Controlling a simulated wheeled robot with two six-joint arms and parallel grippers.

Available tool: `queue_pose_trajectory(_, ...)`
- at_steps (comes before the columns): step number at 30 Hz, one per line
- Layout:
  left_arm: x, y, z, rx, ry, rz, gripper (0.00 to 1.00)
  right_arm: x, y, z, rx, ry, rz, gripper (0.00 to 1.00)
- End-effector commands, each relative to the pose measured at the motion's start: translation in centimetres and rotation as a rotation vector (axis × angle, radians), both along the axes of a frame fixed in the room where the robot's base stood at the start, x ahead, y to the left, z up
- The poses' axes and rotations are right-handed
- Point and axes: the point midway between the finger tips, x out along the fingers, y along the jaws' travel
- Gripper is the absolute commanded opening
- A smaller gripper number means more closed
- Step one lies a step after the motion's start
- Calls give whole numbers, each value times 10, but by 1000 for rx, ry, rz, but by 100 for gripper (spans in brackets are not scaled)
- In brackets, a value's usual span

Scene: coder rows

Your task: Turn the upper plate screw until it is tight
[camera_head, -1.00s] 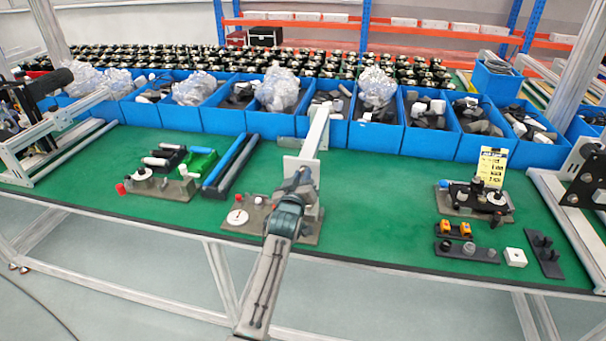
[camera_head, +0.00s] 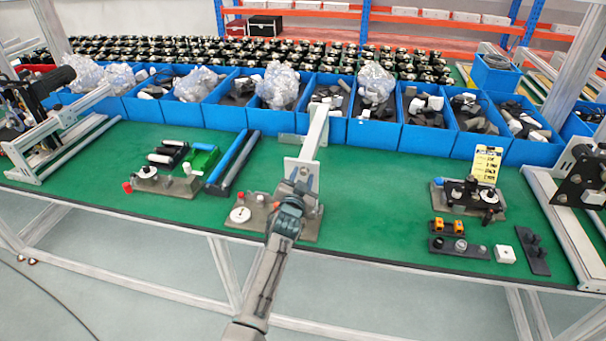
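My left gripper (camera_head: 298,186) is in front of a light grey upright plate (camera_head: 301,168) on the middle fixture. Small blue marks show on or just in front of the plate at the gripper's tip. The upper plate screw cannot be made out; the gripper may cover it. The fixture base (camera_head: 252,217) is grey-brown, with a round white dial (camera_head: 240,215) at its left. The finger gap is too small to see, and I cannot tell whether the tip touches the plate. My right gripper is not in view.
A light grey beam (camera_head: 318,132) rises behind the plate. Blue bins (camera_head: 375,134) line the back of the green table (camera_head: 375,200). Other fixtures stand at left (camera_head: 163,182) and right (camera_head: 468,197). Green surface is clear right of the middle fixture.

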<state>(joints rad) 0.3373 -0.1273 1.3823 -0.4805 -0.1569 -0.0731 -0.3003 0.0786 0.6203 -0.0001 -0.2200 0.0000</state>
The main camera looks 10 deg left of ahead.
Motion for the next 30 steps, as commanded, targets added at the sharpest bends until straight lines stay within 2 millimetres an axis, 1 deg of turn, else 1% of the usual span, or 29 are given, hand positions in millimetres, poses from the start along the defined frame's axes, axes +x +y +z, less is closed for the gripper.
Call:
queue_pose_trajectory(6,0,0,0,-2,0,0,35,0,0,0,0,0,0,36)
queue_pose_trajectory(9,0,0,-2,-37,-2,0,35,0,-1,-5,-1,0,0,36)
queue_pose_trajectory(13,0,0,-6,-194,-8,-1,35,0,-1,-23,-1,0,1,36)
queue_pose_trajectory(24,0,-1,-6,-632,-22,-3,35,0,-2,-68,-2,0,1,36)
queue_pose_trajectory(27,0,-1,-4,-747,-26,-4,35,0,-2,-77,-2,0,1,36)
queue_pose_trajectory(30,0,-1,-3,-827,-26,-3,35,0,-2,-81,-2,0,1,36)
